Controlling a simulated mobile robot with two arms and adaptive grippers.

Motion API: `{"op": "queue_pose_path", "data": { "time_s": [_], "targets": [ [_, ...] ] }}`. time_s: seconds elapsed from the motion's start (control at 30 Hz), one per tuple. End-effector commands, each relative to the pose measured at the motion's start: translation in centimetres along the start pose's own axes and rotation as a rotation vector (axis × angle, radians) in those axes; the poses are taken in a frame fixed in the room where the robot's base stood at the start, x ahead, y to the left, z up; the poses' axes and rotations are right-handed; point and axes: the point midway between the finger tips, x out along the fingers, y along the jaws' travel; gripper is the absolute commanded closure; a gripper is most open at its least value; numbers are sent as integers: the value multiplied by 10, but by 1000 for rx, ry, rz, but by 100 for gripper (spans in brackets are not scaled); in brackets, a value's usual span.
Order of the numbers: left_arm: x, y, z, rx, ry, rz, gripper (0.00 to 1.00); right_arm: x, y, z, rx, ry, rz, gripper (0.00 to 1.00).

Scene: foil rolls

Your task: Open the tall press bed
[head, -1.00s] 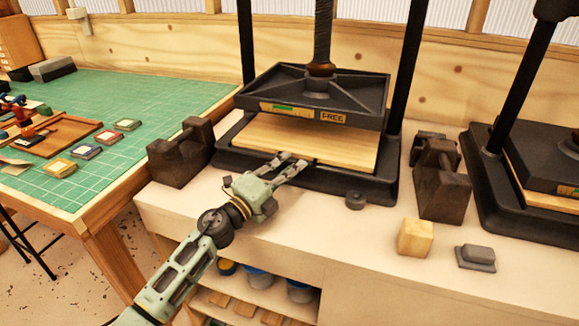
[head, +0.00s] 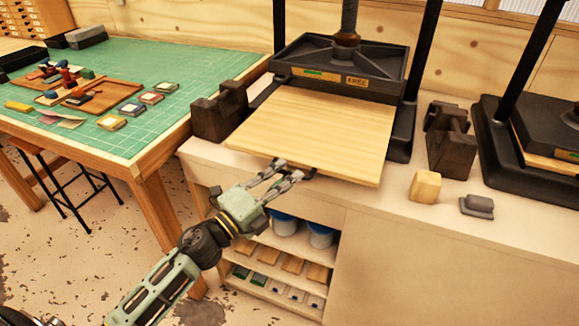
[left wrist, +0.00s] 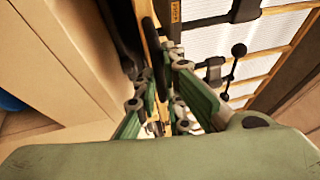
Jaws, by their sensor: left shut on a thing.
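The tall press (head: 340,62) stands on the bench with its black platen raised and a "FREE" label on its front. Its pale wooden bed (head: 320,130) sticks well out of the frame towards me, past the bench's front edge. My left gripper (head: 292,172) is at the bed's front edge, shut on its dark handle (head: 310,170). The fingers hide part of the handle. In the left wrist view the gripper fingers (left wrist: 165,80) close around a dark bar. My right gripper is not in view.
Dark iron blocks (head: 220,108) (head: 448,138) flank the press. A wooden block (head: 425,186) and a small grey weight (head: 477,206) lie on the bench at right. A second press (head: 540,130) stands beyond. A green-matted table (head: 190,85) is at left.

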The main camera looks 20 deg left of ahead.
Motion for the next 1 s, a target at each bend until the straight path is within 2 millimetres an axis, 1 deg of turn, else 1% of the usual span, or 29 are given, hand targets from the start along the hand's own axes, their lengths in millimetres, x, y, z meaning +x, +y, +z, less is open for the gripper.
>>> {"op": "queue_pose_path", "data": {
  "time_s": [0.03, 0.2, 0.57, 0.6, 0.7, 1.0],
  "targets": [
    [-4, 1, -1, 6, -1, 4, 100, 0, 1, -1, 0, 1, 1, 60],
    [-8, -1, -3, 6, -1, 2, 100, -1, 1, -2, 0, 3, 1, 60],
    [-9, -1, -3, 6, -2, 2, 100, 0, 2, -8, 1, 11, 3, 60],
    [-9, -1, -3, 6, -2, 2, 90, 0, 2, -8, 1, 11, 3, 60],
    [-9, -1, -3, 5, -2, 1, 83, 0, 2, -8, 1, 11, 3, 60],
    [-10, -2, -3, 2, -1, 0, 83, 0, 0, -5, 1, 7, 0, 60]
  ]
}}
